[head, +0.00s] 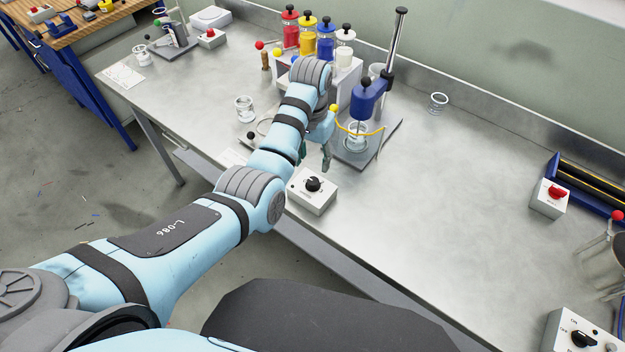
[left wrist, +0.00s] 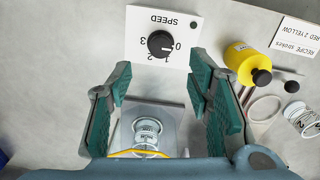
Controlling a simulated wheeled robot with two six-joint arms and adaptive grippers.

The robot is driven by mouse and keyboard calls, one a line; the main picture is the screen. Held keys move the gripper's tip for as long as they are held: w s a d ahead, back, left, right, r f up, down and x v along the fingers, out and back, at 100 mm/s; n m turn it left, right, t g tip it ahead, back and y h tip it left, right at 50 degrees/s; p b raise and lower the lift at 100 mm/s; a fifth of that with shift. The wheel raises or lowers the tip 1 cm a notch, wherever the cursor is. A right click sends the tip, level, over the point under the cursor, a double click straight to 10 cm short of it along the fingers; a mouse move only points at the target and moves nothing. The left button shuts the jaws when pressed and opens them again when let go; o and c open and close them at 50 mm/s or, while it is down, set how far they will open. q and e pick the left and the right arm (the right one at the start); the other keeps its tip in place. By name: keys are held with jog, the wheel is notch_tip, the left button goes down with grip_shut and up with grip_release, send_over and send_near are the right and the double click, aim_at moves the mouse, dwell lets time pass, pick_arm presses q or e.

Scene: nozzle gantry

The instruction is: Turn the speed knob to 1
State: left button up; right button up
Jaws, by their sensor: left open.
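The speed knob (head: 313,184) is a black dial on a white control box (head: 308,198) near the front edge of the bench. In the left wrist view the knob (left wrist: 160,44) sits among the numbers 0 to 3 under the word SPEED, which appears upside down. Its white mark appears to point towards 0. My left gripper (head: 326,156) is open and empty, just behind the box in the head view. In the left wrist view its green-padded fingers (left wrist: 160,88) are spread apart, with the knob beyond them. My right gripper is not in view.
A blue-headed stirrer (head: 369,101) stands behind my left gripper, with a glass beaker (head: 356,137) and a yellow cord. Red, yellow, blue and white bottles stand at the back. A red-button box (head: 549,198) is at right. The bench's right middle is clear.

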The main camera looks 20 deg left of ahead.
aim_at(313, 180)
pick_arm(q)
notch_tip(313, 180, down, 8)
jog(key=shift+w+f+b, duration=0.1)
jog(key=shift+b, duration=0.55)
jog(key=shift+c, duration=0.6)
grip_shut()
